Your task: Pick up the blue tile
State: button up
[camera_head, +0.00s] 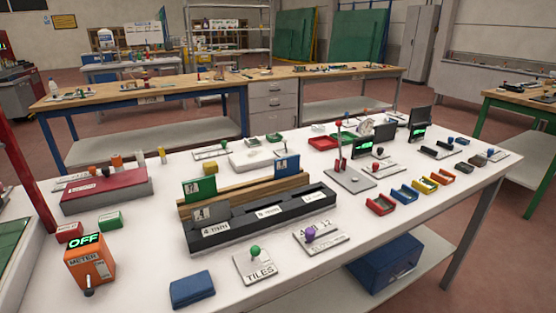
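A blue square tile (286,166) with a small picture or marking on its face stands upright in the wooden rack (243,193), near its right end. A green tile (200,189) stands upright at the rack's left end. A dark grey tile (211,212) stands in front of it, at the black slotted block (262,222) labelled "4 mm" on its left section. A plain blue block (192,289) lies flat at the table's front edge; I cannot tell whether it counts as a tile. My gripper is not in view.
A "TILES" plate with a green knob (255,263) and a plate with a purple knob (320,238) lie in front. An orange meter reading OFF (90,262) stands left. Small coloured trays (425,186) line the right. A red post (22,170) rises at far left.

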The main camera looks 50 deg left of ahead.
aim_at(285, 167)
jog(key=u, duration=0.5)
jog(key=i, duration=0.9)
jog(key=u, duration=1.55)
jog(key=i, duration=0.55)
jog(key=u, duration=0.55)
